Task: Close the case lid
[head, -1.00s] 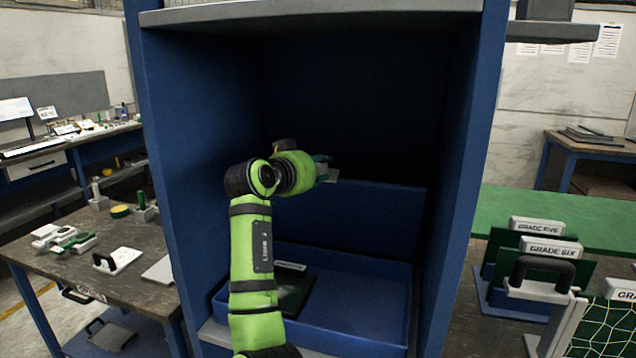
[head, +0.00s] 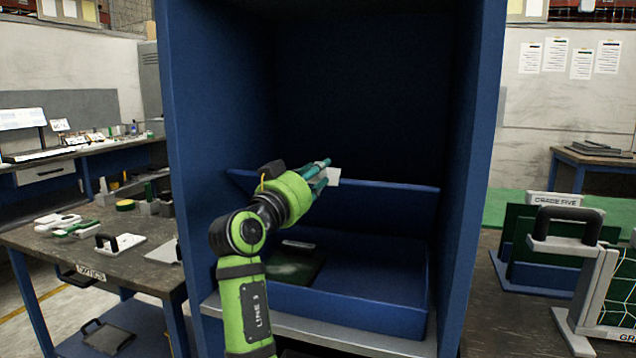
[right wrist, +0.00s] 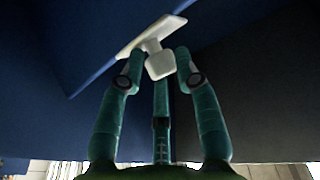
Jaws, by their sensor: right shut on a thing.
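A tall blue case (head: 180,150) stands open in front of me in the head view. A low blue box (head: 345,312) sits inside it, with a blue panel (head: 395,200) at its back. My right gripper (head: 328,172) reaches in above the box and is shut on a small pale handle (head: 334,178). In the right wrist view the gripper (right wrist: 160,72) has its green fingers around the stem end of this T-shaped handle (right wrist: 150,38), which lies against a blue surface. I cannot tell for sure which panel is the lid. My left gripper is not in view.
A dark flat item (head: 297,265) lies in the box. The case's blue side walls (head: 478,150) flank my arm closely. A workbench (head: 60,245) with tools stands left, and racks with a black-handled frame (head: 568,225) stand right.

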